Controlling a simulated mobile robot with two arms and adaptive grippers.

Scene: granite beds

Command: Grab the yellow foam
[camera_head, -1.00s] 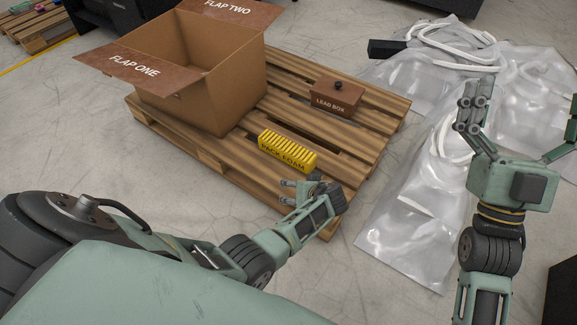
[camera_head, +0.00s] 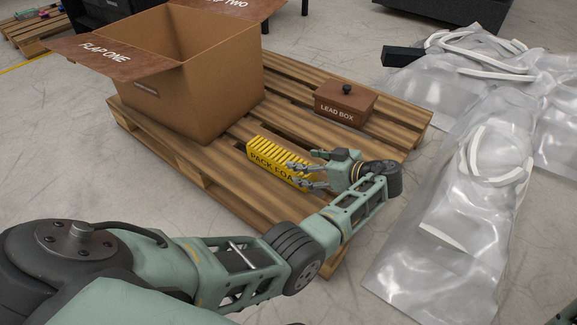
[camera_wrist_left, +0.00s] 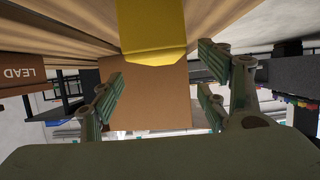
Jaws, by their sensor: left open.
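The yellow foam (camera_head: 272,160), a ridged block marked "PACK FOAM", lies on the wooden pallet (camera_head: 213,190). My left gripper (camera_head: 296,174) is open at the foam's right end, with its fingers pointing left toward the block and covering part of that end. In the left wrist view the yellow foam (camera_wrist_left: 152,32) shows at the top centre, ahead of and between the spread fingers of my left gripper (camera_wrist_left: 157,95). I cannot tell whether any finger touches it. My right gripper is out of view.
An open cardboard box (camera_head: 215,92) with flaps stands on the pallet behind the foam. A brown lead box (camera_head: 343,104) with a black knob sits behind my left gripper. Clear plastic sheets with white tubes (camera_head: 450,190) cover the floor at right.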

